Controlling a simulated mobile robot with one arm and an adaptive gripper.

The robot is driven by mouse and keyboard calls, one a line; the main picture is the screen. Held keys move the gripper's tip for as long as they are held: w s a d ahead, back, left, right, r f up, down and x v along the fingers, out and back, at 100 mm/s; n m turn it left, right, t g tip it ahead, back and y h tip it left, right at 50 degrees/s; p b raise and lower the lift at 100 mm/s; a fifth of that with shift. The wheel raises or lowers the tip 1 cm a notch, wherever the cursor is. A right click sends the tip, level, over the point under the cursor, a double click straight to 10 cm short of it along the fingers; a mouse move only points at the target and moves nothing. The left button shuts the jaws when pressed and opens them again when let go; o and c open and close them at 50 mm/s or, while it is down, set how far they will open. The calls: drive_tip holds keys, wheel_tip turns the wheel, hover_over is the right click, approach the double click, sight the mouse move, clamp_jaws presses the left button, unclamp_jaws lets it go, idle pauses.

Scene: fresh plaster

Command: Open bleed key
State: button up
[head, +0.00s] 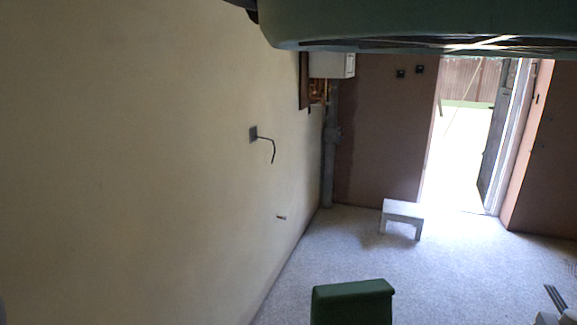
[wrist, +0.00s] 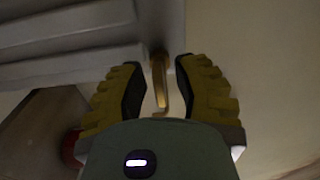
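In the wrist view a thin brass-coloured piece, which looks like the bleed key (wrist: 160,82), hangs from beside the end of a pale ribbed panel, perhaps a radiator (wrist: 75,32). My gripper (wrist: 157,68) has two yellow fingers with dark inner pads. They stand apart, one on each side of the brass piece, with a visible gap on both sides. The lower end of the piece reaches close to the gripper's green body; I cannot tell whether it touches. Neither the key nor my gripper can be made out in the head view.
In the head view a bare plaster wall (head: 130,170) fills the left, with a bracket and bent dark rod (head: 266,139). A low pale stool (head: 403,215) stands on the speckled floor (head: 440,275). An open doorway (head: 462,150) is at the back right. A red object (wrist: 70,148) shows in the wrist view.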

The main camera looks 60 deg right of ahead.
drive_tip(key=shift+o, duration=1.2)
drive_tip(key=shift+s, duration=0.1)
drive_tip(key=v, duration=1.2)
drive_tip(key=shift+r, duration=0.1)
